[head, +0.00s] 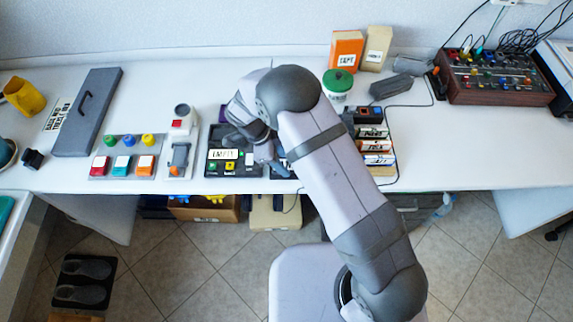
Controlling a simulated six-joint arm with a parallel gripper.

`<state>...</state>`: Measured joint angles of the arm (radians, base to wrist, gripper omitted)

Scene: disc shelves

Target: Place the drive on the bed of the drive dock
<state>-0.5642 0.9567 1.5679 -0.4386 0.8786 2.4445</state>
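A black unit (214,163) with a label reading "EMPTY" (225,154) and green and yellow buttons lies on the white table, left of my arm; it looks like the drive dock, but I cannot be sure. A dark bluish piece (281,168) shows beside the gripper, partly hidden. I cannot single out the drive for certain.
A rack of labelled cases (376,147) stands right of my arm. A white device (181,135), a button panel (124,157) and a grey handled slab (88,112) lie left. A green-lidded jar (338,83) and upright boxes (346,50) stand behind. The right table front (470,150) is clear.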

